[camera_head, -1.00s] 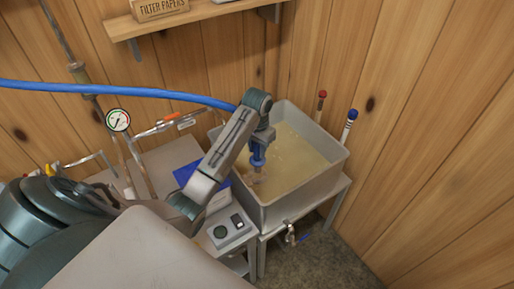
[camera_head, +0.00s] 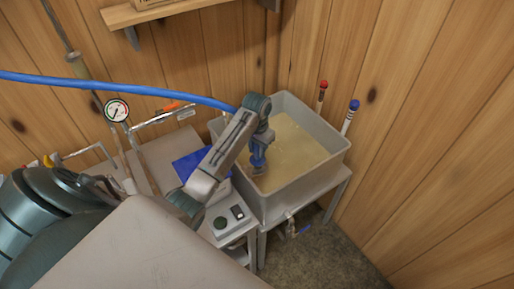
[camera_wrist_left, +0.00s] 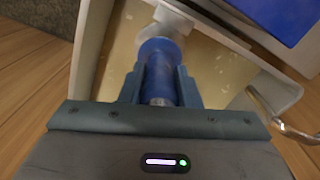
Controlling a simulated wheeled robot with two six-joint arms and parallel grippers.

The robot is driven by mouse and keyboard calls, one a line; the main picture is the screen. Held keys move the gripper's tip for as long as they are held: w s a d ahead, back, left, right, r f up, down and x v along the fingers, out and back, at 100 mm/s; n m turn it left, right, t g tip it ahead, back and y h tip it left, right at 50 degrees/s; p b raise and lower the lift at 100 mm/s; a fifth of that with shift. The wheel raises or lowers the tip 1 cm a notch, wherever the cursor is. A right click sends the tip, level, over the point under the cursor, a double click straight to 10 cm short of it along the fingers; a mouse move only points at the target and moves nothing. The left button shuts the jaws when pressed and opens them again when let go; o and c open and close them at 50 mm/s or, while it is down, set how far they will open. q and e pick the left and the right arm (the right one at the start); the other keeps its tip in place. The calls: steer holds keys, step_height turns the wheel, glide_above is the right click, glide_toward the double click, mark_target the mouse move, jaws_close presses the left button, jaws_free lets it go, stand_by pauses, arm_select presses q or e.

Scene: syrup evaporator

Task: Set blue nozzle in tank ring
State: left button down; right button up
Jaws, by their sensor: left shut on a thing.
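The blue nozzle (camera_head: 258,158) is over the near left part of the open tank (camera_head: 330,165), which holds a yellowish liquid. My left gripper (camera_head: 262,139) comes down from above and is shut on the nozzle. In the left wrist view the nozzle (camera_wrist_left: 160,60) is a blue cylinder between the two fingers of the left gripper (camera_wrist_left: 161,88). A pale fitting (camera_wrist_left: 176,18), possibly the tank ring, shows just beyond the nozzle's end. The nozzle covers part of it, so I cannot tell whether the nozzle is inside it. My right gripper is not in view.
A blue hose (camera_head: 130,91) runs across the left. A pressure gauge (camera_head: 117,110) and a blue panel (camera_head: 187,164) are left of the tank. A control box (camera_head: 229,220) stands in front. Two capped rods (camera_head: 322,97) are behind the tank, near the wooden wall.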

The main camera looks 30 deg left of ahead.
arm_select(q)
steer(key=shift+f+b, duration=0.45)
steer(key=shift+f, duration=1)
steer(key=shift+c, duration=1.8)
jaws_free()
step_height(320, 180, up, 3)
steer(key=shift+f+p, duration=0.15)
steer(key=shift+p, duration=0.95)
steer(key=shift+r, duration=2.65)
